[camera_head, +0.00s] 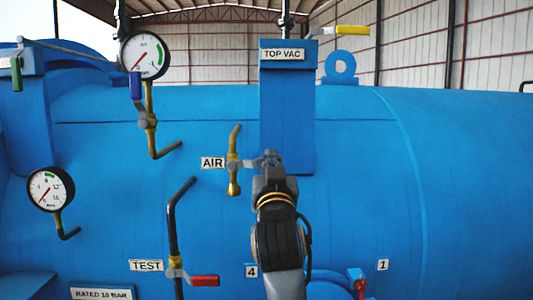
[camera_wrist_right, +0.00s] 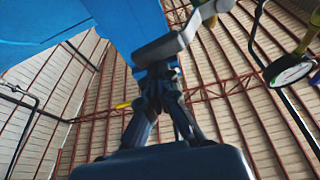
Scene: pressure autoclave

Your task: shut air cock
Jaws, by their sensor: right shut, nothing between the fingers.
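The air cock (camera_head: 233,178) is a brass valve on a bent brass pipe, right of the AIR label (camera_head: 212,163). Its grey lever (camera_head: 248,162) lies about horizontal, across the upright pipe, and points right. My right gripper (camera_head: 271,158) is at the lever's free end and partly hides it. In the right wrist view the fingers (camera_wrist_right: 158,75) are shut and empty, with their tips right at the end of the grey lever (camera_wrist_right: 168,44). I cannot tell whether they touch it. My left gripper is not in view.
The blue vessel (camera_head: 350,140) fills the background. A TOP VAC box (camera_head: 287,110) stands behind my right gripper. A gauge (camera_head: 145,55) with a blue-handled cock (camera_head: 136,86) is upper left. The red-handled TEST cock (camera_head: 204,281) is below. A red-handled part (camera_head: 357,283) is lower right.

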